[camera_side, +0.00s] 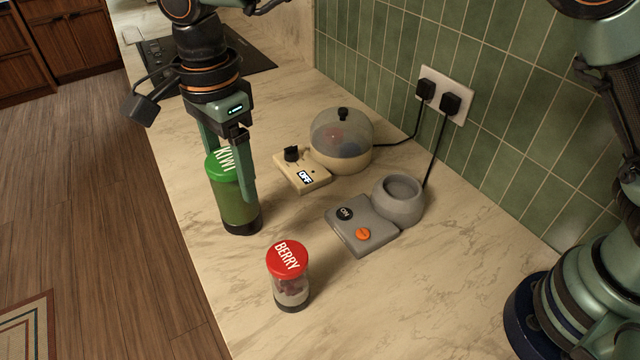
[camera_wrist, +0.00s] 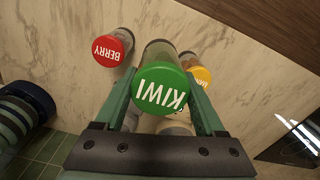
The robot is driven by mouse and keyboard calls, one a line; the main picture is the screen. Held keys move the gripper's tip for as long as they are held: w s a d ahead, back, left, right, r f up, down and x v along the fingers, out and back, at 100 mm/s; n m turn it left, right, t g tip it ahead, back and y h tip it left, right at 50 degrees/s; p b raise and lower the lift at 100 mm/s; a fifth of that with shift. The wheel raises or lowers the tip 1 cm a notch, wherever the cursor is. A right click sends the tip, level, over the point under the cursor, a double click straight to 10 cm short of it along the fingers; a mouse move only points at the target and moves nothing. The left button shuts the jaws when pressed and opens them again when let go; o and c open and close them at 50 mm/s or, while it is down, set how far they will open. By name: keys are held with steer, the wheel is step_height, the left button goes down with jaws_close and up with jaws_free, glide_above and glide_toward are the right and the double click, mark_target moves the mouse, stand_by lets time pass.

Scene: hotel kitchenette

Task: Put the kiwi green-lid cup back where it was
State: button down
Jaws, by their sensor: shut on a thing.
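The kiwi green-lid cup (camera_side: 238,208) is a tall clear cup with green contents, a dark base and a green lid marked KIWI. My gripper (camera_side: 230,180) is shut on it, one finger on each side just below the lid. The cup stands roughly upright over the left part of the counter; I cannot tell whether its base touches the counter. In the wrist view, the green lid (camera_wrist: 161,90) fills the middle, between the fingers of my gripper (camera_wrist: 163,100).
A red-lid BERRY cup (camera_side: 288,275) stands in front. A yellow-lid cup (camera_wrist: 197,76) shows only in the wrist view. A domed appliance (camera_side: 342,150) with an OFF switch box (camera_side: 303,178) and a grey cup-shaped base (camera_side: 398,205) with a button pad (camera_side: 350,245) stand right.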

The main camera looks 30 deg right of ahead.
step_height(320, 180, down, 12)
stand_by(0.5)
jaws_free()
steer(key=shift+f, duration=0.1)
